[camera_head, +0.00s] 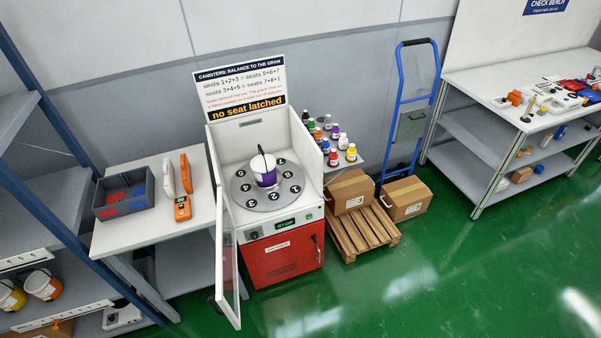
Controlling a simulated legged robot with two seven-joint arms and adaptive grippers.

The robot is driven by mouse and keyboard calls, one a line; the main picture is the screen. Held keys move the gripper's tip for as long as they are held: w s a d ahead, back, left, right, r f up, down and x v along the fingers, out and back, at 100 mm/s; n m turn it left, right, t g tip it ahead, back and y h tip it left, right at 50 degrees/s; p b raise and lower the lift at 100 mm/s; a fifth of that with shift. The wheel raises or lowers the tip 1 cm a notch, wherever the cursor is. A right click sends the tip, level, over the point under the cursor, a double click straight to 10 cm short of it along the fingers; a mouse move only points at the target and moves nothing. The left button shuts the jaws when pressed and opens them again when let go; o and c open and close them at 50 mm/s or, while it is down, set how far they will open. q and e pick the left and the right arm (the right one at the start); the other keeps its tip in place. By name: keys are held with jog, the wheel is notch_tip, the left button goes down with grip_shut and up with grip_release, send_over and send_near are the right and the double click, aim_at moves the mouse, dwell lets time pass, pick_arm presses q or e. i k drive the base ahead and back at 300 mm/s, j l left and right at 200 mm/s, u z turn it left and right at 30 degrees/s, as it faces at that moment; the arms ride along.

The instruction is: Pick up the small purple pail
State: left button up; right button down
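The small purple pail (266,178) has a white upper part, a purple lower band and a dark handle standing up. It stands upright near the middle of a round grey plate (243,191) with numbered black seats, inside an open white machine (216,151). The machine's clear door (229,265) hangs open on the left side. Neither of my grippers is in view.
A table (141,231) with a dark bin (124,192) stands left of the machine. Shelving with orange (43,285) and yellow pails is at far left. Bottles, boxes on a pallet (357,235) and a blue hand truck (403,94) stand right. Green floor in front is clear.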

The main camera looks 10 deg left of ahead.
aim_at(263, 167)
jog(key=i+l, duration=0.7)
jog(key=l, duration=0.15)
